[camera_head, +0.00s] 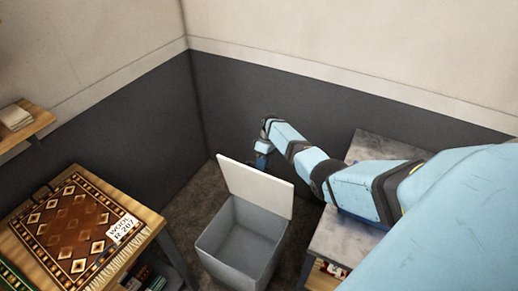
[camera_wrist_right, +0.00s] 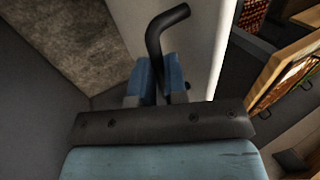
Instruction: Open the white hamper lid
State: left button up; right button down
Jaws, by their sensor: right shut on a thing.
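My right gripper (camera_head: 262,160) is behind the top edge of the lid. In the right wrist view, the lid (camera_wrist_right: 196,45) is a pale panel beside the fingers (camera_wrist_right: 158,80). The fingers are shut on a black bent handle (camera_wrist_right: 163,28) next to the lid. The handle is hidden in the head view. My left gripper is not in view.
A wooden table (camera_head: 28,238) with a patterned rug (camera_head: 75,228) and a label stands at the left. A grey-topped bench (camera_head: 375,148) is at the right, under my right arm. Dark lower walls (camera_head: 225,95) meet in a corner behind the hamper.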

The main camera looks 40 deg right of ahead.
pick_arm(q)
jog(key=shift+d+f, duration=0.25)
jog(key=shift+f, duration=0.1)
pick_arm(e)
jog(key=shift+d+f, duration=0.55)
jog(key=c, duration=1.5)
grip_release()
jog(key=o, duration=0.3)
jog(key=shift+f, duration=0.15)
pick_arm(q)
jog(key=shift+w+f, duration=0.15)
pick_arm(e)
jog(key=shift+o, duration=0.2)
jog(key=v, duration=1.4)
jog(key=shift+w, duration=0.35)
jog(key=shift+s+d+f, duration=0.1)
jog(key=shift+d+f, duration=0.05)
